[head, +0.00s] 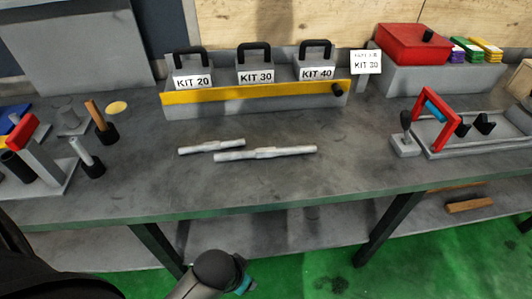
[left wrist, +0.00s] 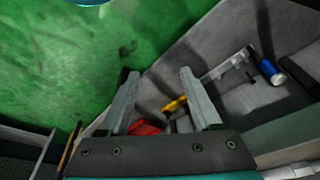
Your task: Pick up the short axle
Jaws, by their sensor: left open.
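The short axle (head: 211,147) is a light grey stepped rod lying flat in the middle of the grey workbench (head: 330,175). A longer grey axle (head: 265,153) lies just to its right and slightly nearer, apart from it or nearly touching. My left gripper (left wrist: 158,88) shows in the left wrist view with its two fingers apart and nothing between them. It is away from the axles, which I cannot make out in that view. My right gripper is not in view.
Behind the axles stands a grey rack (head: 255,98) with boxes labelled KIT 20, KIT 30 and KIT 40. A red box (head: 411,44) is at the back right. A red-framed fixture (head: 435,120) stands at right. Upright tools (head: 100,122) stand at left. Bench around the axles is clear.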

